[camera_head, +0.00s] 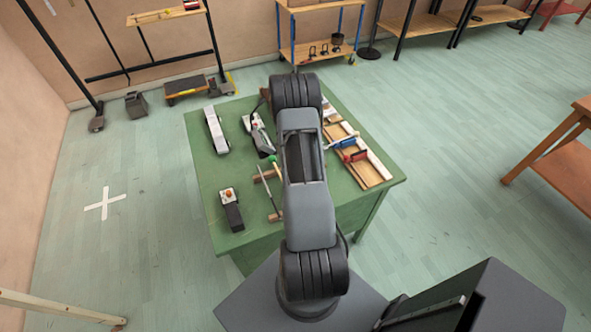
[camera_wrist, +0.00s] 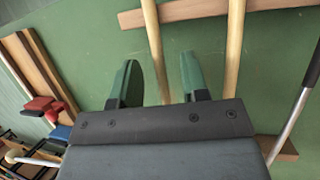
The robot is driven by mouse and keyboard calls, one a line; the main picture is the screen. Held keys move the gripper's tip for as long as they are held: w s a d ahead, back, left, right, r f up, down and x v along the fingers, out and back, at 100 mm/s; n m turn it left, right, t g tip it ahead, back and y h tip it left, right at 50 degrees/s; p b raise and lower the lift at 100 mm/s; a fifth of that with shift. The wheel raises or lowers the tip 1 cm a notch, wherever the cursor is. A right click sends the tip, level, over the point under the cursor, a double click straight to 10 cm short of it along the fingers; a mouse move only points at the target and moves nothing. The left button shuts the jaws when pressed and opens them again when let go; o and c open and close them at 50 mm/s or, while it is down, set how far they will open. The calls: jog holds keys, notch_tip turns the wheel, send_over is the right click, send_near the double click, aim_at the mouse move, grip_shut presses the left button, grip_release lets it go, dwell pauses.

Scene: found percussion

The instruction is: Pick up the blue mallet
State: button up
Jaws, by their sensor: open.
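A blue piece (camera_head: 344,142) lies on the wooden tray at the right of the green table. It also shows at the left of the wrist view (camera_wrist: 60,132). I cannot tell whether it is the mallet's head, and no handle is clear. My gripper (camera_wrist: 160,78) is open and empty above the table, its two dark green-tinted fingers apart. A pale wooden stick (camera_wrist: 153,40) runs towards the gap between the fingers, and a second stick (camera_wrist: 234,45) lies to the right of them. Their lower ends are hidden by my gripper. In the head view my arm hides the gripper.
The sticks cross a wooden bar (camera_wrist: 200,10); a metal rod (camera_wrist: 290,122) lies at right. A red piece (camera_head: 355,156) is beside the blue one on the tray (camera_head: 372,178). Other tools (camera_head: 215,130) stand on the left of the green table (camera_head: 205,170), with bare patches between.

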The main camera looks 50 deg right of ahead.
jog(key=shift+s+f, duration=0.1)
jog(key=shift+f, duration=0.15)
grip_shut()
dwell(0.3)
